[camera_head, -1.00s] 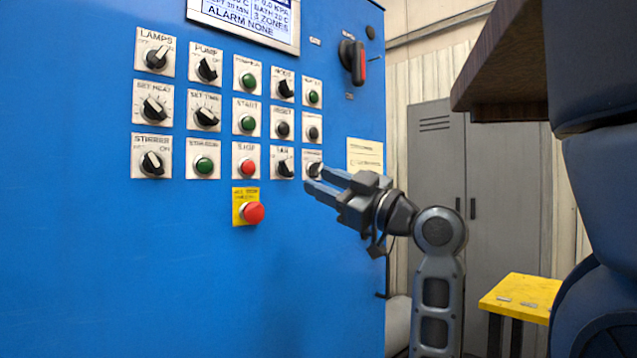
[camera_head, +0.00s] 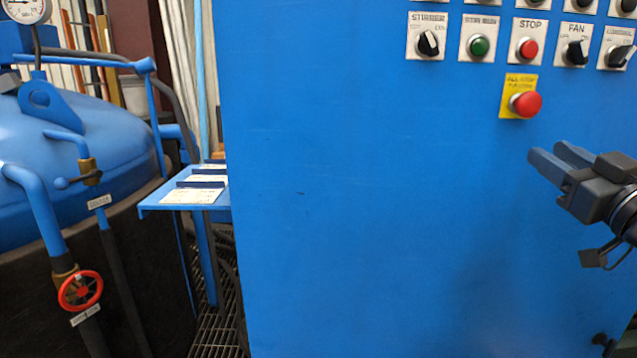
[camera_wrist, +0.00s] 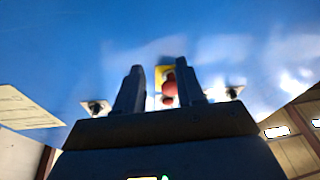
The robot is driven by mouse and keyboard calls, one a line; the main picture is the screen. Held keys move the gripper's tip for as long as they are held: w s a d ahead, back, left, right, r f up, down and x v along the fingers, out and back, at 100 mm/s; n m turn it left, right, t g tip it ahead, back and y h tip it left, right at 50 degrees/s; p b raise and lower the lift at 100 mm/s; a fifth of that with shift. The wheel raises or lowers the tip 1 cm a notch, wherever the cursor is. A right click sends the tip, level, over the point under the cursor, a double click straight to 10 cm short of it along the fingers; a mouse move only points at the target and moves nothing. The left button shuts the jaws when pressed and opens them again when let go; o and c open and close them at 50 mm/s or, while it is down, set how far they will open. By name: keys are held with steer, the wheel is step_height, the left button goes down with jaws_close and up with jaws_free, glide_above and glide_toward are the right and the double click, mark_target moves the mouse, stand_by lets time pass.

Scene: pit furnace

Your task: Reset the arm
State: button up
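My gripper (camera_head: 548,152) is at the right of the head view, in front of the blue cabinet (camera_head: 370,210). Its two fingers are apart, with nothing between them. It appears below and slightly right of the red all-stop button (camera_head: 526,104) on its yellow plate (camera_head: 508,106). In the wrist view, the gripper's fingers (camera_wrist: 160,80) also stand apart, and a red button (camera_wrist: 170,86) shows in the background between them. Most of my arm is outside the head view.
Control knobs such as the fan knob (camera_head: 575,52) and the red stop button (camera_head: 528,48) sit above my gripper. At left are a blue-lidded vessel (camera_head: 80,145), a red handwheel (camera_head: 80,291) and a small blue shelf (camera_head: 218,212) with papers. The cabinet front is bare below the controls.

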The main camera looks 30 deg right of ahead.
steer(key=s+a+f+m+g+y+p, duration=0.2)
steer(key=s+a+f+g+y+p, duration=0.1)
steer(key=a+f, duration=1.65)
steer(key=s+a+f+n+y+p, duration=0.1)
steer(key=s+a+n+y, duration=0.1)
steer(key=s+a, duration=0.5)
steer(key=s+a+f+n+g+y+p, duration=0.1)
steer(key=s+a+n+y, duration=0.1)
steer(key=s+a, duration=0.4)
steer(key=s+y, duration=0.1)
steer(key=s, duration=0.4)
steer(key=shift+s+a+f, duration=0.25)
steer(key=shift+a+f, duration=0.05)
steer(key=shift+a, duration=0.05)
